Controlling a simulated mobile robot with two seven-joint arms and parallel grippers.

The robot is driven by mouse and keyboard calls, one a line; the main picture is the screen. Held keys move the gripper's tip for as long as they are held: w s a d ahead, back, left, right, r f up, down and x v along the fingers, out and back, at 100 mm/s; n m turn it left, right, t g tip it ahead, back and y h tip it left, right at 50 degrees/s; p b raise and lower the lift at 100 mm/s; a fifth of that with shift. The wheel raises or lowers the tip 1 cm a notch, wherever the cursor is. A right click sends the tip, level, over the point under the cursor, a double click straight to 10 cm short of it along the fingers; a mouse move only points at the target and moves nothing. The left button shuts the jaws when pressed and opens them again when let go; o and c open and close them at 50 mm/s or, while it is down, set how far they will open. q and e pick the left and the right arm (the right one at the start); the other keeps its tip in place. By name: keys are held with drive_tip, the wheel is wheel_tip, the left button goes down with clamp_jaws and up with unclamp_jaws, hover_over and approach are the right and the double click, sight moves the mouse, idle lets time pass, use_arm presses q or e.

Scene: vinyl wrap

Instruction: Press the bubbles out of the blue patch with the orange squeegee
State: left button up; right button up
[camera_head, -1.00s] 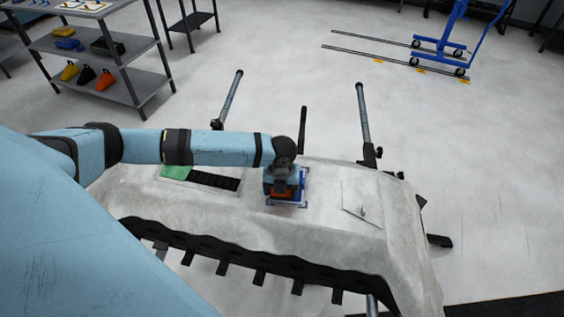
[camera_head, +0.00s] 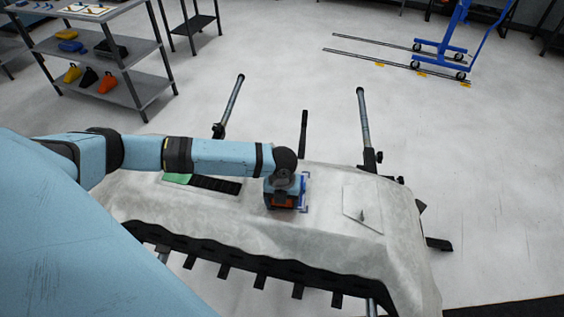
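The blue patch (camera_head: 301,187) lies on the pale covered panel, mostly hidden under my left gripper. Only its right edge and corner marks show. My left gripper (camera_head: 284,198) comes in from the left and points down over the patch. It appears shut on the orange squeegee (camera_head: 284,202), whose orange body shows just under it. The squeegee is at the patch's near part; whether its edge touches the surface is hidden. Any bubbles are too small or covered to see. My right gripper is not in view.
The pale draped panel (camera_head: 330,235) stands on stands with dark posts behind it. A green piece (camera_head: 177,179) and a black slotted strip (camera_head: 215,185) lie left of the patch. A square flap with a small knob (camera_head: 362,209) is at right. Shelving (camera_head: 125,90) stands back left.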

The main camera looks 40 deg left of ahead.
use_arm(q)
wheel_tip(320, 180, up, 5)
drive_tip(key=p, duration=0.5)
drive_tip(key=shift+r+p, duration=0.15)
drive_tip(key=shift+p, duration=0.15)
drive_tip(key=shift+r+p, duration=0.9)
drive_tip(key=shift+p, duration=0.05)
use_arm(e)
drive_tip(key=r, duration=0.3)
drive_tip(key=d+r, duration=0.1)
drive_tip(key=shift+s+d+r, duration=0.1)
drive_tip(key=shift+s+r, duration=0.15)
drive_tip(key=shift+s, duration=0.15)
